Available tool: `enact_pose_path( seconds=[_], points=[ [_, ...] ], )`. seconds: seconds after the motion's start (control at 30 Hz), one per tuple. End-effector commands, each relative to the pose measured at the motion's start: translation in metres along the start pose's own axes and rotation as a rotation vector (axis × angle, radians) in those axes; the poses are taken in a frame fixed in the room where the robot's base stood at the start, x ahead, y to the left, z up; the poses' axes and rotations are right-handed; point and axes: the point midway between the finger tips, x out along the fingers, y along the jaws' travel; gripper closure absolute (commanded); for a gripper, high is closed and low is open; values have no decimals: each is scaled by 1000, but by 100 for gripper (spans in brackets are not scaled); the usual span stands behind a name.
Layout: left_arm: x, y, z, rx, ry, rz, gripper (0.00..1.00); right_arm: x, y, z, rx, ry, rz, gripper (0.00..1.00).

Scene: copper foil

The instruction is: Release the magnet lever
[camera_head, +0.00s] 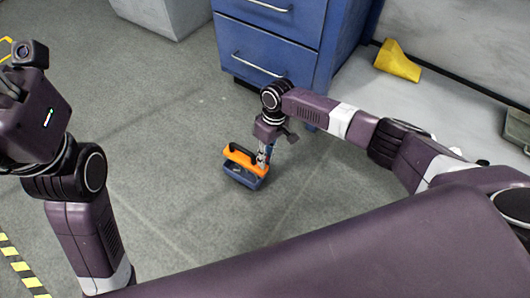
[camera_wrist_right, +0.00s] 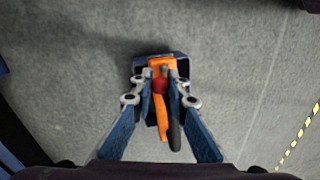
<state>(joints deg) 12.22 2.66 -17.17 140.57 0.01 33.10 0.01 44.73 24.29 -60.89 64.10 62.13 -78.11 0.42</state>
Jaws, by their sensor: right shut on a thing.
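The magnet (camera_head: 243,178) has an orange top, a dark blue base and a black-and-orange handle. It is over the grey floor near the middle of the head view; I cannot tell whether it touches the floor. In the right wrist view the magnet (camera_wrist_right: 160,59) shows below my fingers, with a red knob, which looks like the end of its lever (camera_wrist_right: 159,85), between the fingertips. My right gripper (camera_head: 264,158) is shut on it; its two blue fingers also show in the wrist view (camera_wrist_right: 160,90). My left wrist is at the left edge; its fingers are out of view.
A blue drawer cabinet (camera_head: 262,50) stands behind the magnet. A grey bin (camera_head: 165,12) is at the back left. A yellow object (camera_head: 397,62) lies at the back right. Yellow-black tape (camera_head: 22,268) marks the floor at lower left. The floor around the magnet is clear.

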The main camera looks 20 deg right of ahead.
Motion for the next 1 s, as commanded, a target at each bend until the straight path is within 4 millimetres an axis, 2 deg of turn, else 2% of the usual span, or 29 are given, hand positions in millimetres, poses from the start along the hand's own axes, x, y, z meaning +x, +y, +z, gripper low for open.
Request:
enact_pose_path(
  seconds=[0.03, 0.17, 0.27, 0.67, 0.7, 0.83, 0.87, 1.0],
  points=[
    [3, -2, 5, -3, -23, -7, 60, -6, -3, 0, 3, -2, -11, 100],
    [-6, -4, 9, -8, -59, -22, 60, -2, -2, 3, 5, -11, -41, 100],
    [-10, -3, 8, -8, -54, -21, 60, 4, 1, 3, 6, -16, -73, 100],
    [-9, -3, 8, -7, -50, -20, 60, 4, 2, 4, 2, -22, -99, 100],
    [-9, -3, 7, -7, -50, -20, 60, 4, 2, 4, 2, -22, -99, 85],
    [-9, -3, 7, -7, -50, -20, 60, 4, 2, 4, 2, -22, -99, 71],
    [-9, -3, 7, -7, -50, -20, 60, 4, 2, 4, 2, -22, -99, 68],
    [-9, -3, 7, -8, -50, -20, 60, 4, 2, 4, 2, -22, -99, 68]
  ],
)
